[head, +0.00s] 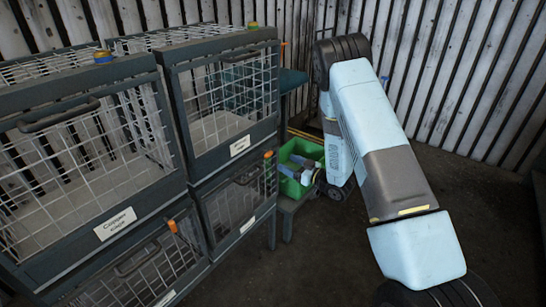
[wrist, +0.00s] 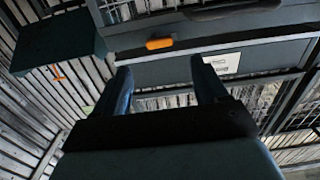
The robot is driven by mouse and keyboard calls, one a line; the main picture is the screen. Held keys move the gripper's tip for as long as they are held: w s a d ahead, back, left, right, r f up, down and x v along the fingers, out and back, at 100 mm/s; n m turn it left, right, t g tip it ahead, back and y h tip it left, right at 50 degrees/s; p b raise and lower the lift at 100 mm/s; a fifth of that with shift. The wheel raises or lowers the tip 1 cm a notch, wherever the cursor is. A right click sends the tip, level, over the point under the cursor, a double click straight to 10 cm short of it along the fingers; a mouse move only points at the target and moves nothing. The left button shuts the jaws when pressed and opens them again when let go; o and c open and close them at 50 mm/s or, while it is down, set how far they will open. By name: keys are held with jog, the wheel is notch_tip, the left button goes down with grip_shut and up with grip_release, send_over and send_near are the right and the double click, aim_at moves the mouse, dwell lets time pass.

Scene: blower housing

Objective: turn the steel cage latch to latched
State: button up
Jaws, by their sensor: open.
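In the wrist view my gripper (wrist: 163,78) is open, with nothing between its two dark fingers. An orange latch handle (wrist: 159,43) lies beyond the fingertips, apart from them, sideways in the picture on a dark cage frame. I cannot tell whether this is the steel cage's latch. In the head view, orange latch handles show at the lower right cage (head: 268,154) and the lower left cage (head: 173,227). The labels there are too small to read.
The upper left cage (head: 115,223) is labelled copper. The upper right cage (head: 240,145) adjoins it. A dark handle bar (wrist: 230,9) crosses the wrist view's top. Floor right of the cages is bare.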

aim_at(270, 155)
jog(key=x, duration=0.9)
jog(key=shift+w, duration=0.1)
jog(key=shift+c, duration=0.2)
